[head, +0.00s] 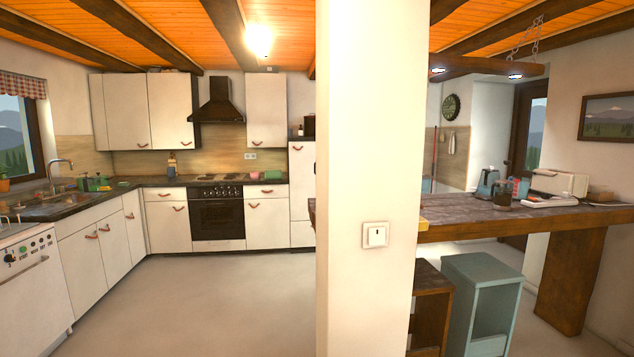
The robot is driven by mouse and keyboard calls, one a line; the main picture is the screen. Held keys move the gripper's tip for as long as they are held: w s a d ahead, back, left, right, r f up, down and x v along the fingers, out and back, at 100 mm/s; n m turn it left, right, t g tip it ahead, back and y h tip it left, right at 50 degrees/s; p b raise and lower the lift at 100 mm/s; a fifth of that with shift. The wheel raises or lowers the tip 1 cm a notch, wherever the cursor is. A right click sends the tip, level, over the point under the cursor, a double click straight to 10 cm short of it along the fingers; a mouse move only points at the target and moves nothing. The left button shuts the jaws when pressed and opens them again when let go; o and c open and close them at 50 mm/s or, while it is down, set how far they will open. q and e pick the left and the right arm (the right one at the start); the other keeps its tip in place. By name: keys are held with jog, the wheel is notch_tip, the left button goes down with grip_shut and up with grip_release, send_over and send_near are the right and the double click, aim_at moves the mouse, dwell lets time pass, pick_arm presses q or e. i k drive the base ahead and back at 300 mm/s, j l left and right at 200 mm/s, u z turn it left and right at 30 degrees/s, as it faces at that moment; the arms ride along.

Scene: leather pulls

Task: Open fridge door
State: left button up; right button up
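A tall white cabinet front (302,190) stands at the right end of the kitchen row, partly hidden behind the white pillar. It may be the fridge, but I cannot tell for certain. Its visible doors look shut. Brown leather pulls show on the neighbouring white cabinets, such as the lower cabinet (267,220) right of the oven. Neither of my grippers is in view.
The white pillar (368,120) with a light switch stands close in front. A wooden counter (480,217), a brown stool (432,300) and a blue-grey stool (482,290) stand right of it. Free floor (190,300) lies left, before the oven (217,218).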

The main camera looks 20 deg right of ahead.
aim_at(302, 155)
jog(key=i+j+u, duration=0.1)
jog(key=i+u, duration=0.25)
jog(key=i, duration=1.05)
jog(key=i+l+z, duration=0.2)
jog(key=i, duration=0.35)
jog(key=i+z, duration=0.15)
jog(key=i, duration=0.4)
jog(key=i+z, duration=0.2)
jog(key=i, duration=0.4)
jog(key=i+z, duration=0.15)
jog(key=i, duration=0.4)
jog(key=i+j+z, duration=0.2)
jog(key=i, duration=0.35)
jog(key=i+j+z, duration=0.15)
jog(key=i, duration=0.4)
jog(key=i+z, duration=0.2)
jog(key=i, duration=0.45)
jog(key=i+z, duration=0.25)
jog(key=i, duration=0.45)
jog(key=i+j+z, duration=0.2)
jog(key=i, duration=0.5)
